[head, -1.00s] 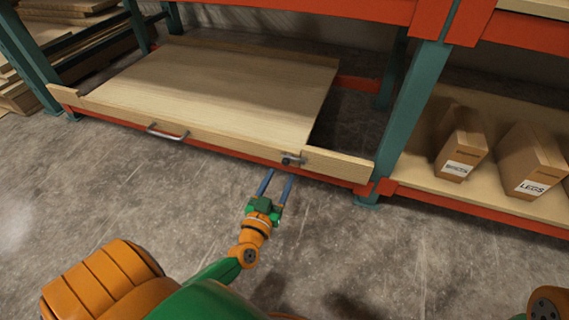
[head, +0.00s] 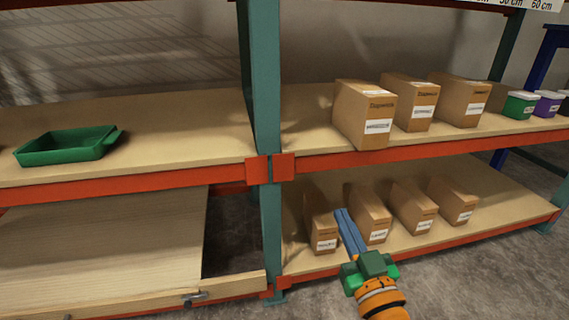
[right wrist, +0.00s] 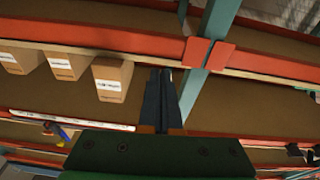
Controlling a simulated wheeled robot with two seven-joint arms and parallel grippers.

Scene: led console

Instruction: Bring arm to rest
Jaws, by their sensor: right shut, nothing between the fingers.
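My right gripper (head: 342,213) is green with blue fingers on an orange wrist. It is held up in front of the lower right shelf, and its fingers are shut together with nothing between them. In the right wrist view the two dark fingers (right wrist: 160,75) lie side by side, pointing at the shelving, with no object in them. My left gripper is not in view.
A wooden drawer (head: 100,245) with a latch (head: 195,298) is at lower left. A green tray (head: 68,146) sits on the shelf above. Cardboard boxes (head: 364,112) stand on both right shelves. A teal post (head: 262,80) divides the bays. Floor shows at lower right.

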